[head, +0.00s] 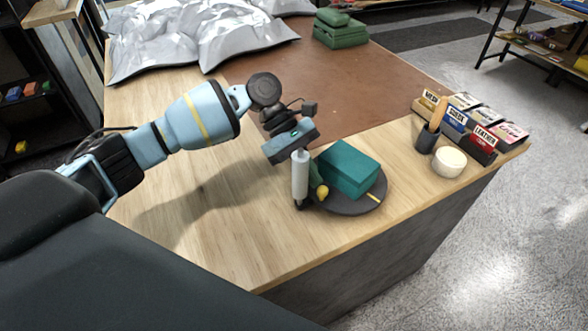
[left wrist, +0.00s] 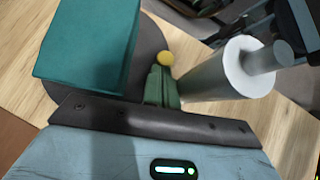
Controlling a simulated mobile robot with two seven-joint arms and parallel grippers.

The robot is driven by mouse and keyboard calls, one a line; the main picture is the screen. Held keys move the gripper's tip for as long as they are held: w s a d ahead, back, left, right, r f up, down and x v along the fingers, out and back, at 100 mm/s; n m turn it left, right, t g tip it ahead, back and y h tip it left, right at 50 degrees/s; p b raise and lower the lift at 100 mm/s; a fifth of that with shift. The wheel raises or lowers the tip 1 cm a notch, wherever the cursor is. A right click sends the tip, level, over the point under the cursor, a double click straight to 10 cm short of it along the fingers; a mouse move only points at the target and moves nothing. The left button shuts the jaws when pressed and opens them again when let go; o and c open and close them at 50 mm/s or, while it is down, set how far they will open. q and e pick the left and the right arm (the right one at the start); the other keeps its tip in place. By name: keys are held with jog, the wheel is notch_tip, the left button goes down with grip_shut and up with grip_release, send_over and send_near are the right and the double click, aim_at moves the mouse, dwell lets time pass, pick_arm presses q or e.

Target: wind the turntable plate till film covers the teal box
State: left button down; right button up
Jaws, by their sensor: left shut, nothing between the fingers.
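The teal box (head: 348,168) sits on the dark round turntable plate (head: 352,207), which has a yellow mark near its front right rim. In the left wrist view the box (left wrist: 88,45) is at upper left. No film shows on its visible faces. A pale film roll (head: 300,176) stands upright at the plate's left; it also shows in the left wrist view (left wrist: 235,72). A yellow knob (head: 322,192) is at the plate's left edge. My left gripper (head: 317,180) is shut and empty, its green fingertips beside the knob, between box and roll. My right gripper is out of view.
Labelled boxes (head: 470,128), a dark cup with a brush (head: 427,138) and a round white jar (head: 449,162) stand to the right. Silver crumpled bags (head: 200,40) and a green case (head: 340,30) lie at the back. The bench's front edge is close to the plate.

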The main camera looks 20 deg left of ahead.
pick_arm(q)
jog(key=shift+f, duration=0.1)
dwell(0.3)
jog(key=v, duration=0.8)
